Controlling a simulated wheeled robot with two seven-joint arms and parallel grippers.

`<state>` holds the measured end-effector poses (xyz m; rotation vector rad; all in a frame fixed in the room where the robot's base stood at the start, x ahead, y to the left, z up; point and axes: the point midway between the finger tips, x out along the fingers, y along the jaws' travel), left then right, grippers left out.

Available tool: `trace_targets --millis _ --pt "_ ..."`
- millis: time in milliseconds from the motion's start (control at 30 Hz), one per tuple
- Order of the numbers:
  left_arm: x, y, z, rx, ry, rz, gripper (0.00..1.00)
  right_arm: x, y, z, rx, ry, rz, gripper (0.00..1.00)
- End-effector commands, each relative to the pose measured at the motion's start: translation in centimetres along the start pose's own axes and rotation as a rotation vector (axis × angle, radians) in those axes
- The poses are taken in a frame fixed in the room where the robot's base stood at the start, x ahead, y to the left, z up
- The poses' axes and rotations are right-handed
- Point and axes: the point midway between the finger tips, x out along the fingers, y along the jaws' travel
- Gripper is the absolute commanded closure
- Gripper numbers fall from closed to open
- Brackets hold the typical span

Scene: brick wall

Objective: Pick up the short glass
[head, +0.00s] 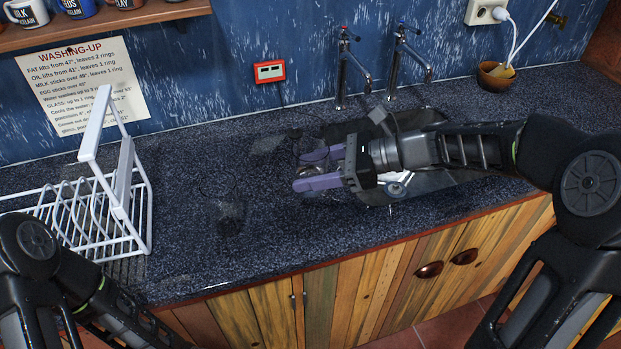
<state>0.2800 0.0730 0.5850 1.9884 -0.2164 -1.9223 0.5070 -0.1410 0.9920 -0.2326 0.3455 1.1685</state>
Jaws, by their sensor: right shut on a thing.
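My right gripper (310,171), with purple fingers, reaches in from the right over the dark speckled counter. It is shut on a small clear glass (308,172), which appears to be the short glass. Most of it is hidden between the fingers, and I cannot tell whether it touches the counter. My left arm shows at the lower left, but its gripper is out of view.
Faint see-through shapes, perhaps other glasses, show on the counter (190,225). A white dish rack (145,215) stands at the left. Behind my right arm are a sink (425,186) and two taps (343,75). A brown bowl (494,76) sits at the back right.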

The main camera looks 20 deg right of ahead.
Motion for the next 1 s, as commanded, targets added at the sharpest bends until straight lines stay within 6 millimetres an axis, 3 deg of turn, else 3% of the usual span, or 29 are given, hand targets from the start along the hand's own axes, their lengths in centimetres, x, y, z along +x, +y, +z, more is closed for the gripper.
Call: trace_targets --millis 333,1000 --pt "-0.1 0.1 0.0 0.0 0.0 0.0 0.28 -0.8 0.0 2.0 -0.002 -0.002 0.001 0.99" --pt "-0.1 0.1 0.0 0.0 0.0 0.0 0.28 -0.9 0.0 2.2 -0.001 -0.001 0.001 0.99"
